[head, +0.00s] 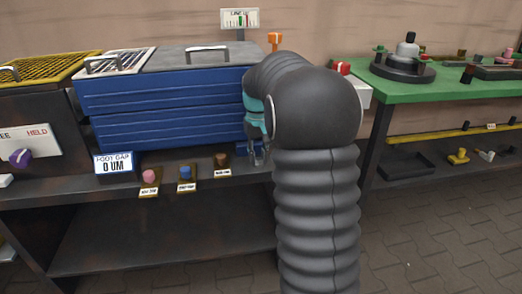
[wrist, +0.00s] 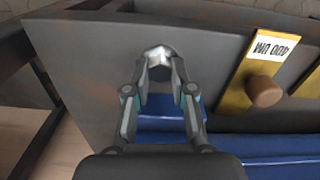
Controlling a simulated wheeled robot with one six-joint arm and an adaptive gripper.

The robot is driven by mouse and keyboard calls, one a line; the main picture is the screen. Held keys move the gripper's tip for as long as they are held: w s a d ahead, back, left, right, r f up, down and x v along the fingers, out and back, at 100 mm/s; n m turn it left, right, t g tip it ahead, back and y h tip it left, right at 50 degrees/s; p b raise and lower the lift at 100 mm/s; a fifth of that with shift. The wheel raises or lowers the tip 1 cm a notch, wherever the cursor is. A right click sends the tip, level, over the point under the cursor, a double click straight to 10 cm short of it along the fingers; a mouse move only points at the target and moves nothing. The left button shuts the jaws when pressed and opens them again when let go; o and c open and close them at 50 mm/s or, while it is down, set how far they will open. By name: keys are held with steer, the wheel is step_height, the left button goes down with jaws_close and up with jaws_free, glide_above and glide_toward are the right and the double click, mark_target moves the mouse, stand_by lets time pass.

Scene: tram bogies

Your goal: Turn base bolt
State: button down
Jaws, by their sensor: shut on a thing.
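The base bolt (wrist: 157,55) is a silvery hex head on the grey bench surface at the top centre of the wrist view. My gripper (wrist: 160,72) is shut on it, one finger on each side of the head. In the head view my gripper (head: 258,155) points down at the bench beside the right end of the blue ribbed housing (head: 165,105). The bolt cannot be made out there. A sign (head: 114,165) in front of the housing reads "FOOT GAP 0 UM".
Pink (head: 149,176), blue (head: 185,172) and brown (head: 222,159) knobs on labelled plates line the bench front. The brown one (wrist: 265,93) is near my gripper, its label reading "400 UM". A green table (head: 450,92) stands at right.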

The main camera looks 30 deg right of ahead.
mark_target(259, 157)
steer(key=shift+w+r+m+p, duration=0.1)
steer(key=shift+m+p, duration=0.25)
steer(key=shift+m, duration=0.55)
steer(key=c, duration=1)
jaws_free()
steer(key=shift+r, duration=0.15)
step_height(259, 157, up, 12)
steer(key=shift+d+f, duration=0.1)
steer(key=shift+f, duration=0.1)
